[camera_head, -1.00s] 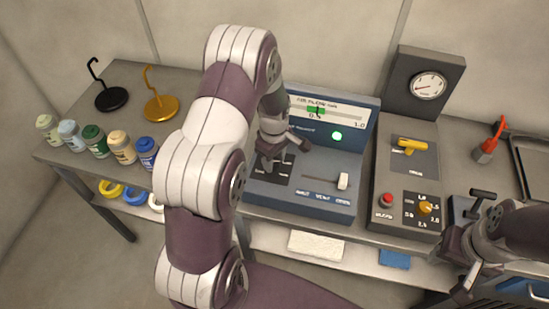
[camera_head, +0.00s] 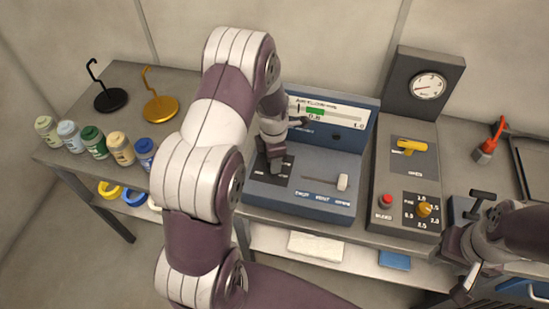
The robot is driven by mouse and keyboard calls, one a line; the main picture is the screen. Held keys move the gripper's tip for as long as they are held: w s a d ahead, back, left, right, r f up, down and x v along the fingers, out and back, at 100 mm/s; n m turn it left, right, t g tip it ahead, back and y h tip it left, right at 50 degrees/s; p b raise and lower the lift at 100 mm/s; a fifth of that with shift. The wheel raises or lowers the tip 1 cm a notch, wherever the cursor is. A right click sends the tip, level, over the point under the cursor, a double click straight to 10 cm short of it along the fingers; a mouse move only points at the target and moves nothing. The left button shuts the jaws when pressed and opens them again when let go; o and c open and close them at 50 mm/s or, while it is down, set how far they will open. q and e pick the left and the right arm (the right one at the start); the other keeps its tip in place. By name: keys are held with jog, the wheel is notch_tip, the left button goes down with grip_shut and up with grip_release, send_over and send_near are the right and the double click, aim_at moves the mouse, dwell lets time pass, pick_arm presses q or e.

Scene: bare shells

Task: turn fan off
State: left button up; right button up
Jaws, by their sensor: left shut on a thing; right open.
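The blue airflow console (camera_head: 350,160) stands on the table in the middle. Its lamp (camera_head: 336,136) is dark. On its gauge strip (camera_head: 340,114) the dark marker sits left of the green band. My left gripper (camera_head: 277,163) is over the black plate (camera_head: 284,178) at the console's left and is shut on a small control there. The fingers hide that control, so its position cannot be seen. The console's white slider (camera_head: 342,182) is at the right of its slot. My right gripper (camera_head: 462,268) is open and empty at the lower right, near the table's front edge.
A grey panel (camera_head: 384,170) with a yellow handle (camera_head: 410,146), red button (camera_head: 386,200), yellow knob (camera_head: 425,209) and dial (camera_head: 428,86) stands right of the console. Several jars (camera_head: 93,141) and two hook stands (camera_head: 160,108) are at left. My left arm hides part of the table.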

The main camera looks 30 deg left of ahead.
pick_arm(q)
jog(key=n, duration=0.3)
jog(key=shift+s+f, duration=0.15)
jog(key=shift+s+f+n, duration=0.1)
jog(key=shift+n, duration=0.2)
dwell(0.3)
jog(key=o, duration=0.8)
jog(key=shift+o, duration=1.4)
jog(key=shift+a, duration=0.2)
